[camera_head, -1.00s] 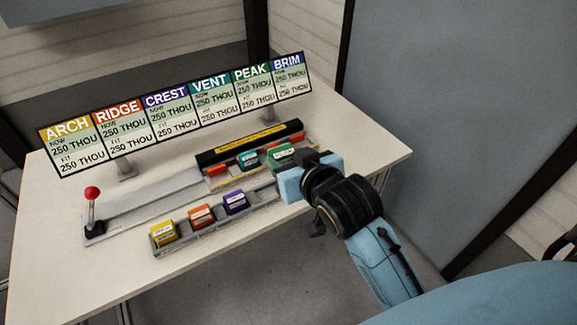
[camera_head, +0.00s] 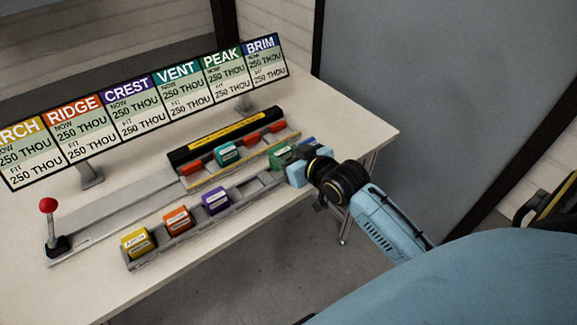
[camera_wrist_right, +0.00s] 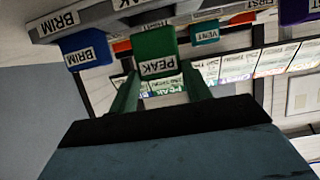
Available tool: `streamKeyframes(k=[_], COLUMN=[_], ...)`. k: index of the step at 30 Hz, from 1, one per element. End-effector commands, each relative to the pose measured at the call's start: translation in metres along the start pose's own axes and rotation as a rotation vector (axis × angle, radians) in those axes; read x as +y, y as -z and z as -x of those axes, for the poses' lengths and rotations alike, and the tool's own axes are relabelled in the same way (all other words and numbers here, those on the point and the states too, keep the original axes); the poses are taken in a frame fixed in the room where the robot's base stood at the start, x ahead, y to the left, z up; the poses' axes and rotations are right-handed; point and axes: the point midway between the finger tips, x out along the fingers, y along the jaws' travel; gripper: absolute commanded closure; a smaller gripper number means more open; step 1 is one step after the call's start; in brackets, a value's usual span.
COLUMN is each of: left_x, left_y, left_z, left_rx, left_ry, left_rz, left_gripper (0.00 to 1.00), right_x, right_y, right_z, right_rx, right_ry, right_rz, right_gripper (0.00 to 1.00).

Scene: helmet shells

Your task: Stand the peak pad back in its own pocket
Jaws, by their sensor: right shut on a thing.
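The green peak pad (camera_head: 281,155) is held in my right gripper (camera_head: 290,164), over the right part of the front tray. In the right wrist view, the peak pad (camera_wrist_right: 154,45) sits between the two fingers, close to the PEAK label (camera_wrist_right: 132,3) on the tray. I cannot tell whether the pad touches its pocket. The front tray (camera_head: 190,232) holds yellow, orange and purple pads at its left and middle. The blue brim pad (camera_wrist_right: 86,50) is beside the peak pad, by the BRIM label. My left gripper is not in view.
Behind the front tray is a rear rack (camera_head: 225,137) with a black back, red pockets and the teal vent pad (camera_head: 228,152). A red-knobbed lever (camera_head: 48,206) stands at left. A sign board (camera_head: 142,112) stands behind. The table's right end (camera_head: 350,125) is clear.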

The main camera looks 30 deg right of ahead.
Motion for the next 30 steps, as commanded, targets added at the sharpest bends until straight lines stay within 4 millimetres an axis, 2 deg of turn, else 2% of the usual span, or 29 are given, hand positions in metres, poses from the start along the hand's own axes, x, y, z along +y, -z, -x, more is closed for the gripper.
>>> streamKeyframes(k=[1, 5, 17, 18, 22, 30], left_x=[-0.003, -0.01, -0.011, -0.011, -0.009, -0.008], left_y=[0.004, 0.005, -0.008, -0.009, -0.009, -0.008], left_z=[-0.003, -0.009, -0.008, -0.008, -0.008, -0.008], left_rx=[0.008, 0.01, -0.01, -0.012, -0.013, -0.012], left_ry=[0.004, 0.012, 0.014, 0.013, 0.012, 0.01], left_rz=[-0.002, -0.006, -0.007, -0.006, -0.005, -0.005], left_gripper=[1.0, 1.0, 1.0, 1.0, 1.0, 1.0], right_x=[0.0, -0.001, 0.0, 0.0, 0.0, 0.0], right_y=[-0.009, -0.026, -0.03, -0.03, -0.03, -0.029], right_z=[-0.003, -0.011, -0.012, -0.012, -0.012, -0.012], right_rx=[-0.003, -0.003, -0.001, 0.0, -0.001, -0.001], right_ry=[0.0, 0.0, 0.0, 0.0, 0.0, 0.0], right_rz=[-0.001, -0.001, 0.0, 0.0, 0.0, 0.0], right_gripper=[0.74, 0.74, 0.74, 0.47, 0.3, 0.3])
